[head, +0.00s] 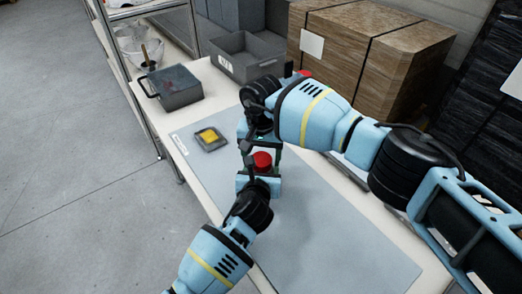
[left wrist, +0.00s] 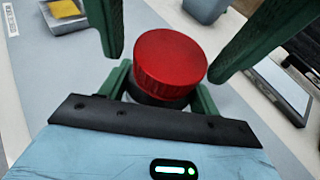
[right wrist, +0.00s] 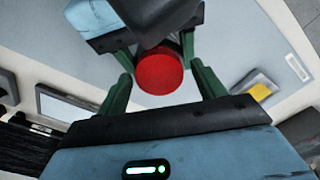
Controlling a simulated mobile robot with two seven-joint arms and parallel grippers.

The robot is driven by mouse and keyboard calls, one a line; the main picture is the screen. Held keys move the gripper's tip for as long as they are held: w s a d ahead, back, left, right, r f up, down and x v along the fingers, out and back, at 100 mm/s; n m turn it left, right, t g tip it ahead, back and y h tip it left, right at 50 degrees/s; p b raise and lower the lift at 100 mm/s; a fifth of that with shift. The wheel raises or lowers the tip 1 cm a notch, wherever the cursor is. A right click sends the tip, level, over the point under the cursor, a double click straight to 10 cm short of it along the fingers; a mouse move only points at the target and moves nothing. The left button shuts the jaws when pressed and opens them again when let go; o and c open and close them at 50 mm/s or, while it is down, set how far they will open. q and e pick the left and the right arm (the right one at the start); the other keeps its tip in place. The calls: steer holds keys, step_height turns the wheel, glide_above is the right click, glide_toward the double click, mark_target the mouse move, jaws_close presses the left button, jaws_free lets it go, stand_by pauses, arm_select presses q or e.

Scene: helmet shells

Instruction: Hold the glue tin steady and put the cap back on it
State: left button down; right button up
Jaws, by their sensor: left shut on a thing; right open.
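The red cap (head: 262,160) sits on top of the dark glue tin (left wrist: 150,99), mostly hidden beneath it. In the left wrist view the cap (left wrist: 171,62) looks slightly tilted, and I cannot tell whether it is fastened. My left gripper (left wrist: 163,80) is shut on the tin below the cap. My right gripper (head: 261,146) is open, with its fingers on either side of the cap and apart from it. In the right wrist view the cap (right wrist: 160,73) lies between and beyond the open right fingers.
A yellow pad in a small grey dish (head: 224,144) lies left on the grey mat (head: 335,235). Grey bins (head: 180,98) (head: 234,66) and strapped brown boxes (head: 338,50) stand behind. A small red thing (head: 304,73) shows by the boxes. The front of the mat is clear.

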steer(key=c, duration=1)
steer(key=m, duration=0.6)
steer(key=shift+m, duration=0.3)
steer(key=m, duration=0.7)
steer(key=o, duration=1.1)
steer(key=shift+c, duration=0.2)
